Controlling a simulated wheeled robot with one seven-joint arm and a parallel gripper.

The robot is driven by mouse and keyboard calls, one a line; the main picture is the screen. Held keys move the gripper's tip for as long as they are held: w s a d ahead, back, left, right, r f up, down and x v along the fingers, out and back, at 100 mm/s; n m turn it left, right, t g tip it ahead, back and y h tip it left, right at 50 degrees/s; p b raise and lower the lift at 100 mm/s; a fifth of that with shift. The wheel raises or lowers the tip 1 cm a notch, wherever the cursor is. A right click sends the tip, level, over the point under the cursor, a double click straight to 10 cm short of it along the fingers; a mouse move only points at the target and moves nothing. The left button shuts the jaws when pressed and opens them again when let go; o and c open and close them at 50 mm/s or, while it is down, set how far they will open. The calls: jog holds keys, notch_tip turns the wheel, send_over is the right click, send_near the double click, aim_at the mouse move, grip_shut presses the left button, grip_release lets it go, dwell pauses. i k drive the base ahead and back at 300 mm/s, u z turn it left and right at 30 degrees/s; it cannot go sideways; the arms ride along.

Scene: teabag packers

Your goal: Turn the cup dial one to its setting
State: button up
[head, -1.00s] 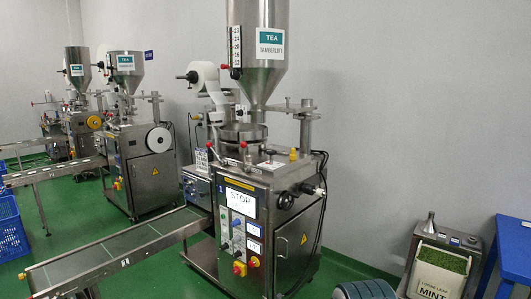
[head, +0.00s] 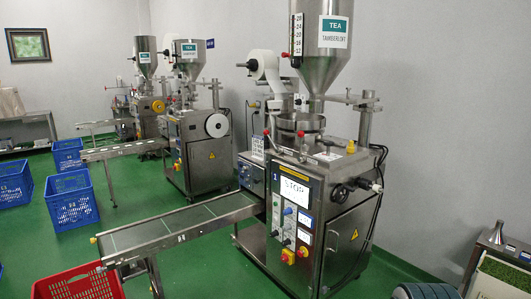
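The nearest packing machine (head: 345,245), marked 1, stands right of the middle in the head view. Its front panel has a display (head: 296,190) reading STOP, a blue knob (head: 288,211), small dark knobs below it and a red-and-yellow button (head: 288,256). A black round knob (head: 340,193) sticks out at the machine's upper right front. A round metal pan (head: 301,122) sits under the steel hopper (head: 322,60) labelled TEA. I cannot tell which part is cup dial one. My gripper is not in view.
A conveyor (head: 180,227) reaches left from the machine. A red crate (head: 75,286) stands at the front left, with several blue crates (head: 70,205) behind. Two more machines (head: 195,150) stand farther back. A grey rounded object (head: 418,291) lies at bottom right. Green floor shows in front.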

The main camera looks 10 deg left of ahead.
aim_at(327, 144)
jog(key=z, duration=0.4)
jog(key=i, duration=1.85)
jog(key=z, duration=0.35)
